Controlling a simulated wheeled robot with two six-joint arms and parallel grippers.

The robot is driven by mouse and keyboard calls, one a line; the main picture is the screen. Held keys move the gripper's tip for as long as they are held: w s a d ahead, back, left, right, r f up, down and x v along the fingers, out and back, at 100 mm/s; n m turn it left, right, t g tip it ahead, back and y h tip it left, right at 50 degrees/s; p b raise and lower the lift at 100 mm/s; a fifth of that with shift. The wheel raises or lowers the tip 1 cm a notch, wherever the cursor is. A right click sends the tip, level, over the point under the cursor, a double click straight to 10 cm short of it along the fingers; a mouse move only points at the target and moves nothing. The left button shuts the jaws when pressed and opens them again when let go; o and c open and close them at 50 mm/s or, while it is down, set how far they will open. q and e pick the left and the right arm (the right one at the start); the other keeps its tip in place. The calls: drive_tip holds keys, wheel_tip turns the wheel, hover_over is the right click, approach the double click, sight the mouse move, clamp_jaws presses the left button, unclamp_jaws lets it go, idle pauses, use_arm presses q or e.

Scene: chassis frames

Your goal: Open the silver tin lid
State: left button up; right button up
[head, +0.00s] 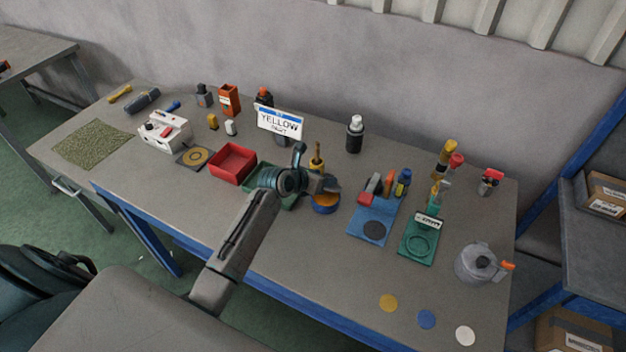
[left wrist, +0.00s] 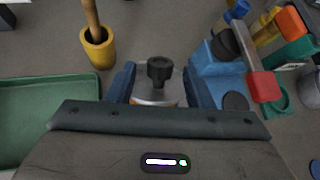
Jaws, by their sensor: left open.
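The silver tin shows in the left wrist view, with a round silver lid (left wrist: 148,94) and a dark knob (left wrist: 159,71) standing up from its middle. A yellow-orange band shows below the lid. In the head view the tin (head: 325,206) stands on the workbench, partly hidden by my left gripper (head: 326,187), which is above it. In the left wrist view the open fingers are on either side of the knob, with gaps between. I cannot tell the exact height of the fingertips over the lid. My right gripper is not in view.
A green tray (head: 262,181) and a yellow cup with a wooden handle (left wrist: 98,46) are left of the tin. A blue mat (head: 361,225) with tools lies to the right. A grey pot (head: 470,262) stands at the far right. The bench front below the tin is clear.

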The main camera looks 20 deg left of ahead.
use_arm(q)
drive_tip(key=shift+b+v, duration=0.45)
drive_tip(key=shift+v, duration=2.1)
